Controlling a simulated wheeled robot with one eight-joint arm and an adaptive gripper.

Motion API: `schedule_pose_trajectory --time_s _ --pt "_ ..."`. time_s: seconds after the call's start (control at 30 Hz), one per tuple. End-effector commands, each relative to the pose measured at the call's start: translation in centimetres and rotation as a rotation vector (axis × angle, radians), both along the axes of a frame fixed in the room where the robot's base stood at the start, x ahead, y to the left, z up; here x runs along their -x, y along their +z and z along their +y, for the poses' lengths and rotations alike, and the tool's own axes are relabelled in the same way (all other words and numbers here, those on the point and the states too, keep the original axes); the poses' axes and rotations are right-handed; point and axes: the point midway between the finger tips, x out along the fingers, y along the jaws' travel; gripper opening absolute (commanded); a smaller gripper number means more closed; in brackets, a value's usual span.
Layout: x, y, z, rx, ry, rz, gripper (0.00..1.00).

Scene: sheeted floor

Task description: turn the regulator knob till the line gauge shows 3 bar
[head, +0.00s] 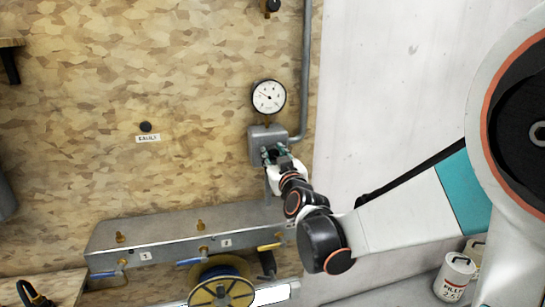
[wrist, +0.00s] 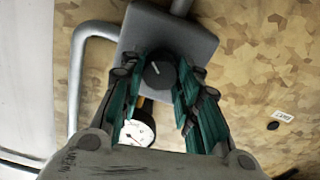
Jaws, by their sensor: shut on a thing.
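The regulator is a grey box (head: 256,140) on the wooden wall; it also shows at the top of the wrist view (wrist: 185,35). Its round black knob (wrist: 158,73) has a pale mark line and is hidden behind my gripper in the head view. My gripper (head: 277,154) is at the box's front, its green fingers on either side of the knob and shut on it. The round white line gauge (head: 268,97) sits just above the box. In the wrist view the gauge (wrist: 137,133) is partly covered by my gripper. Its scale is too small to read.
A grey pipe (head: 306,80) runs down right of the gauge. Below is a metal manifold (head: 170,230) with brass fittings and blue-handled valves. A yellow reel (head: 222,290) stands in front. White cans (head: 455,277) are at lower right. A small label (head: 148,138) is on the wall.

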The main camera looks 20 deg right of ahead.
Motion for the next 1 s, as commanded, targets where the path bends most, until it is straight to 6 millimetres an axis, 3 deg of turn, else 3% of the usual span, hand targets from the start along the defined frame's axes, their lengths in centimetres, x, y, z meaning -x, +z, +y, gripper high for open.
schedule_pose_trajectory --time_s 0.23,0.27,0.33,0.37,0.77,1.0 --pt "0.0 0.0 0.0 -0.003 0.0 0.0 0.07" --pt "0.0 0.0 0.0 -0.003 0.0 0.0 0.33" --pt "0.0 0.0 0.0 -0.002 0.0 0.0 0.49" --pt "0.0 0.0 0.0 -0.002 0.0 0.0 0.51" --pt "0.4 0.0 0.0 -0.002 0.0 0.0 0.51" --pt "4.0 0.0 0.0 -0.001 0.0 0.0 0.51"
